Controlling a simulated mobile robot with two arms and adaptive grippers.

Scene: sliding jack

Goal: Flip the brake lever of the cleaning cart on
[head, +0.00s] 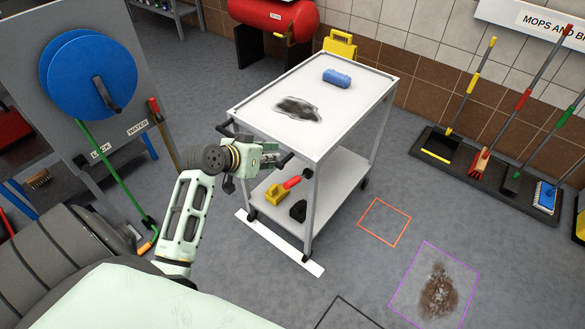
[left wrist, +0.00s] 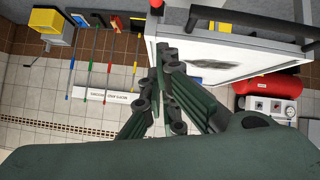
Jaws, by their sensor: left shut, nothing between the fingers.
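The cleaning cart (head: 318,147) is white and grey with two shelves and stands on castors; part of it also shows in the left wrist view (left wrist: 190,88). A red grip with a black end (head: 291,183), apparently the brake lever, shows low at the cart's near side beside the front leg. A red piece (left wrist: 157,4) shows at the cart's edge in the left wrist view; I cannot tell its setting. My left gripper (head: 279,157) is shut and empty at the cart's near end, beside the black push handle and above the red grip. Its fingers (left wrist: 165,75) also show in the left wrist view. My right gripper is out of view.
A blue sponge (head: 337,77) and a dark smear are on the cart top. A yellow item (head: 275,194) and a black item (head: 298,210) sit low on the cart. A hose-reel panel (head: 125,60) stands left.

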